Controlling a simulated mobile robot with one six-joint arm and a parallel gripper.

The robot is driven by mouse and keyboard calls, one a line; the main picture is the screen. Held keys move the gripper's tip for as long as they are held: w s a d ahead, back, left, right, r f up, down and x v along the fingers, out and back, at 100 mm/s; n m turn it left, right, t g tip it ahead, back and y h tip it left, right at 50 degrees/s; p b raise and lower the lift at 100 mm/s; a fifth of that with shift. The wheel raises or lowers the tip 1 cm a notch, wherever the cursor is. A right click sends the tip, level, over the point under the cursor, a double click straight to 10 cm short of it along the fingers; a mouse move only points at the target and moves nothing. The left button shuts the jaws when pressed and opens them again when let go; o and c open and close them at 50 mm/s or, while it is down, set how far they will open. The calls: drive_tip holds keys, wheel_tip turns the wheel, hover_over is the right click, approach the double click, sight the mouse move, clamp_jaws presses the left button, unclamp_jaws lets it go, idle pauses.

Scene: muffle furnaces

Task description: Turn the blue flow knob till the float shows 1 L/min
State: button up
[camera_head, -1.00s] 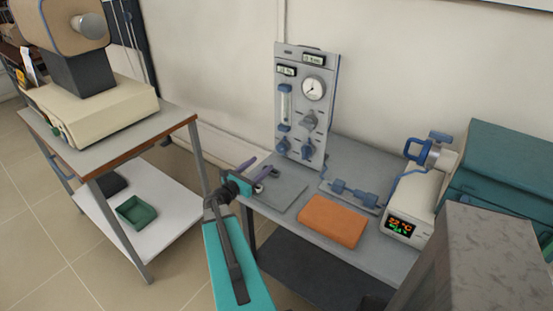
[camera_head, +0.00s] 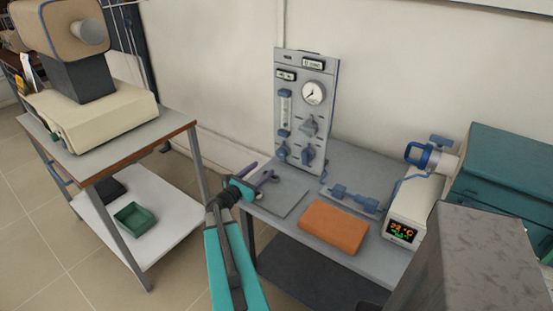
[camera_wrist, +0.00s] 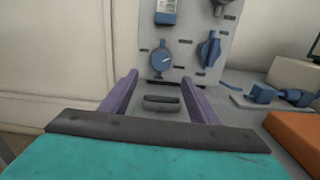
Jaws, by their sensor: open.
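The blue flow knob (camera_head: 282,151) is at the lower left of the grey upright gas panel (camera_head: 296,130), below the clear flow tube (camera_head: 285,109). In the wrist view the round knob (camera_wrist: 162,62) with a pale pointer mark faces me. The float and its reading are too small to make out; the tube's top is cut off in the wrist view. My gripper (camera_head: 256,174) is open and empty, in front of the panel and to the left. In the wrist view its purple fingers (camera_wrist: 160,92) are apart, below and short of the knob, not touching it.
A blue lever valve (camera_wrist: 208,49) sits right of the knob. An orange pad (camera_head: 333,227) and blue fittings (camera_head: 354,198) lie on the grey bench. A white device with a lit display (camera_head: 401,231) stands further right. The left trolley (camera_head: 140,135) carries a cream machine.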

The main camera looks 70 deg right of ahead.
sight(279, 155)
drive_tip(key=shift+p+x, duration=1.6)
drive_tip(key=shift+x, duration=4.2)
drive_tip(key=c, duration=1)
drive_tip(key=shift+w, duration=0.1)
drive_tip(key=shift+c, duration=0.2)
drive_tip(key=shift+w+r+n, duration=0.1)
drive_tip(key=shift+n, duration=0.8)
drive_tip(key=o, duration=1)
drive_tip(key=shift+o, duration=0.2)
